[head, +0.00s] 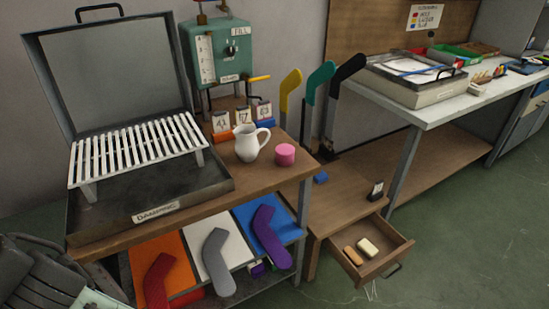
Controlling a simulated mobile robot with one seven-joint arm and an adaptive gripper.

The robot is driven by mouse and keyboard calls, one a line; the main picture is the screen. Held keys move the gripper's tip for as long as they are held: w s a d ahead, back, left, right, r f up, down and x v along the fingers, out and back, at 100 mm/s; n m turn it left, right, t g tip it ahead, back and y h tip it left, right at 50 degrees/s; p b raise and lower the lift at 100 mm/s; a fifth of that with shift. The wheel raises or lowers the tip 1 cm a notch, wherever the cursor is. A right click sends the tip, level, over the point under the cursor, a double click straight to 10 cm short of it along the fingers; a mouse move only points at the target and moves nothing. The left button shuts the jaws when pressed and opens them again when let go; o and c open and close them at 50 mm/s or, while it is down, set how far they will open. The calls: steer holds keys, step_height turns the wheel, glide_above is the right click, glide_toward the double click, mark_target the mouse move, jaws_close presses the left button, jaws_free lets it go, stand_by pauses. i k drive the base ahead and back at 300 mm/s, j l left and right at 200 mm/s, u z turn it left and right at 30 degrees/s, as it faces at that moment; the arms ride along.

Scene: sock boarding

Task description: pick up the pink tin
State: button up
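The pink tin (285,154) is a small, short cylinder. It stands upright on the wooden top of the bench (262,180), near its right edge. It is just right of a white jug (247,143), with a small gap between them. Nothing covers the tin from this view. My gripper's fingers are not seen in the head view.
A large open metal box with a slatted rack (137,146) fills the bench's left side. A green machine (218,50) and number cards stand behind the jug. Coloured sock boards (322,85) rise behind and right of the tin. An open drawer (375,265) juts out lower right.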

mark_target(284, 153)
steer(key=u, duration=1.4)
steer(key=l+u, duration=0.15)
steer(key=u, duration=0.2)
steer(key=l+u, duration=0.15)
steer(key=u, duration=0.2)
steer(key=k+l+u, duration=0.1)
steer(key=u, duration=0.3)
steer(key=k+l, duration=0.2)
steer(key=l, duration=0.2)
steer(key=k+l, duration=0.2)
steer(key=l, duration=0.2)
steer(key=k+l, duration=0.2)
steer(key=l, duration=0.15)
steer(key=k+l, duration=0.2)
steer(key=l, duration=0.2)
steer(key=k+l, duration=0.2)
steer(key=l, duration=0.2)
steer(key=k+l, duration=0.2)
steer(key=l, duration=0.2)
steer(key=k+l, duration=0.25)
steer(key=l, duration=0.15)
steer(key=k+l, duration=0.2)
steer(key=l, duration=0.2)
